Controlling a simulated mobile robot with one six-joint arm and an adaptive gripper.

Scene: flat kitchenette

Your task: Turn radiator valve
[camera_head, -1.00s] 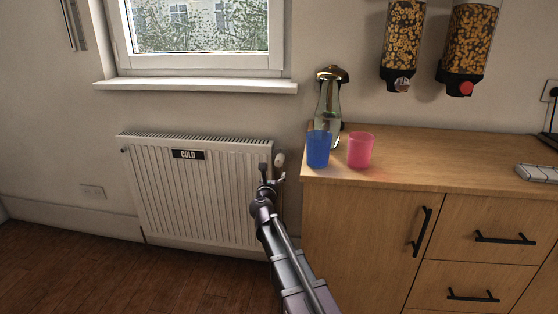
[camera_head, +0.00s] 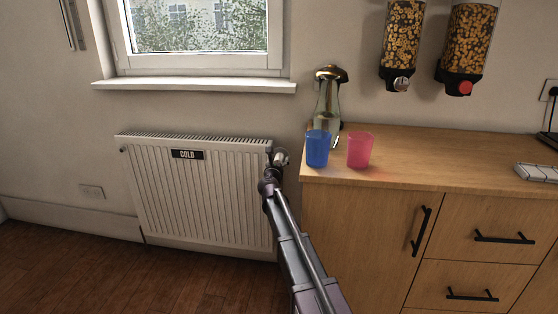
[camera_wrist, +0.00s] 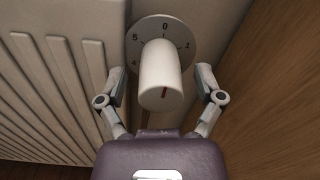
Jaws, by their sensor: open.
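The radiator valve (camera_wrist: 161,78) is a white knob with a red mark on its end, in front of a grey numbered dial (camera_wrist: 183,32) whose 0 is at the top. In the head view the valve (camera_head: 282,157) is at the radiator's upper right corner, partly hidden by my gripper (camera_head: 275,160). The white radiator (camera_head: 200,195) bears a dark label (camera_head: 187,154) reading COLD. In the wrist view my gripper (camera_wrist: 161,90) is open, with one finger on each side of the knob. Gaps show between the fingers and the knob.
A wooden cabinet (camera_head: 365,225) stands close to the right of the valve. A window sill (camera_head: 195,87) juts out above the radiator. The floor (camera_head: 75,255) in front is clear.

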